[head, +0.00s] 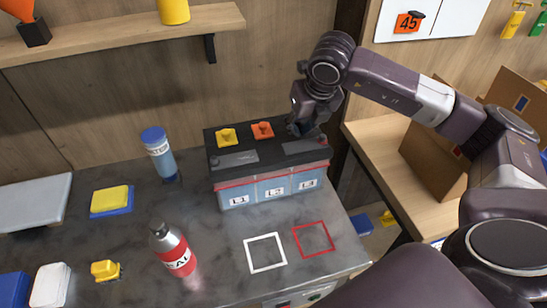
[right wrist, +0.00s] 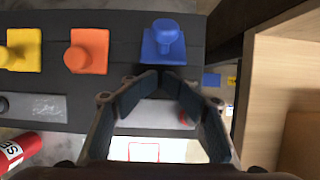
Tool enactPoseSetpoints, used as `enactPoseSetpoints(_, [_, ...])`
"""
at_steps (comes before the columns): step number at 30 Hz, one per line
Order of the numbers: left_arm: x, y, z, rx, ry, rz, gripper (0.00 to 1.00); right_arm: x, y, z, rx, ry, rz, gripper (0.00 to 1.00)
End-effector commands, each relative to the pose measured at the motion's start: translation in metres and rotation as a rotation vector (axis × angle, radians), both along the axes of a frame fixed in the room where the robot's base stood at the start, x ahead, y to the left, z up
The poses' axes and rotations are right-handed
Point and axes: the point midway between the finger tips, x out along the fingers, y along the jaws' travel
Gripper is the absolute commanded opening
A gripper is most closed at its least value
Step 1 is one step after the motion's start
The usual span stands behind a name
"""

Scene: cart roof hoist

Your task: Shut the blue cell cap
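The battery (head: 262,190) stands at the back of the bench, with front labels L1, L2 and L3. On its dark top are a yellow cap (head: 226,137), an orange cap (head: 263,130) and, at the right end, the blue cell cap (right wrist: 164,47). The blue cap is hidden behind my right gripper in the head view. My left gripper is not in view.
A blue-capped bottle (head: 159,155) stands left of the battery, and a red-labelled bottle (head: 173,250) stands in front. White (head: 265,252) and red (head: 314,239) square outlines mark the bench's front right. A wooden shelf (head: 110,35) hangs above. A wooden unit (head: 385,150) is to the right.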

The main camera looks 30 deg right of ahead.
Motion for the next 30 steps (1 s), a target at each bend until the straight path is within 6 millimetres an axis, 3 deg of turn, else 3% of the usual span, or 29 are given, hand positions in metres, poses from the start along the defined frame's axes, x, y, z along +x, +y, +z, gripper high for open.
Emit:
enactPoseSetpoints(24, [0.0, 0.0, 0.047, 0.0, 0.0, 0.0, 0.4, 0.001, 0.0, 0.078, 0.0, -0.003, -0.001, 0.33])
enactPoseSetpoints(30, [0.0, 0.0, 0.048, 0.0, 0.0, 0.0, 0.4, 0.001, 0.0, 0.081, 0.0, -0.002, -0.001, 0.33])
